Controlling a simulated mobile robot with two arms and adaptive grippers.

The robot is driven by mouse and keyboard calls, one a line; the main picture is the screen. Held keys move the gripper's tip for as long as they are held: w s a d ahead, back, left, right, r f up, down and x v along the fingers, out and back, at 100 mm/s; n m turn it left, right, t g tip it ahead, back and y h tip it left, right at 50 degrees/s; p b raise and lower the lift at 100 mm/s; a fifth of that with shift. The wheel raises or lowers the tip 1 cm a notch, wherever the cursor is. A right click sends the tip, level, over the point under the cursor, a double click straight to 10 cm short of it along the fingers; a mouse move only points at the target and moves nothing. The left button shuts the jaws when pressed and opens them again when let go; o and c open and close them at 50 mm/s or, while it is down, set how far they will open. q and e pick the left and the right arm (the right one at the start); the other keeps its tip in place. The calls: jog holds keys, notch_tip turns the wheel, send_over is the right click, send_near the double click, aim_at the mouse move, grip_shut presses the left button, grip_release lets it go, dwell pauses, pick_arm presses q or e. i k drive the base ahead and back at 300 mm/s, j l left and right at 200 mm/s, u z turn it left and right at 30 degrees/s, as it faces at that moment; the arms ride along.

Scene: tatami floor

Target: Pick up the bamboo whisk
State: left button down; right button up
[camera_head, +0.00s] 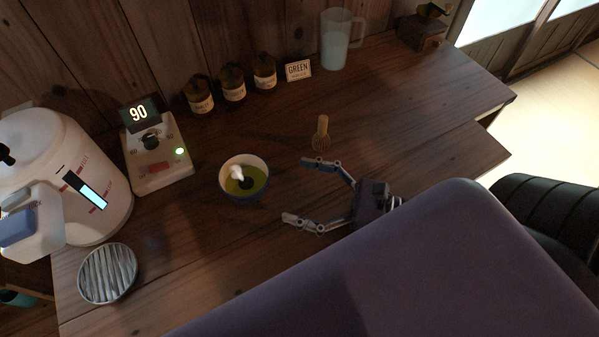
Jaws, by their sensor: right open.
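The bamboo whisk (321,134) is small and tan, with its handle towards the back of the wooden counter and its tines towards me. It is right of the bowl. My right gripper (300,191) is open and empty, its two fingers spread and pointing left. Its upper finger is just below the whisk's tines in the picture. I cannot tell whether they touch. The bowl (245,197) of green liquid, with something white in it, is just left of the fingertips. My left gripper is not in view.
A white kettle-like machine (103,172) and a control unit (160,177) reading 90 stand at left, near a round slatted dish (108,287). Several jars (233,91), a "GREEN" card (298,71), a pitcher (336,43) and a wooden box (422,33) line the back. The counter (420,110) right of the whisk is clear.

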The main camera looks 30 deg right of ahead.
aim_at(323, 119)
jog(key=k, duration=1)
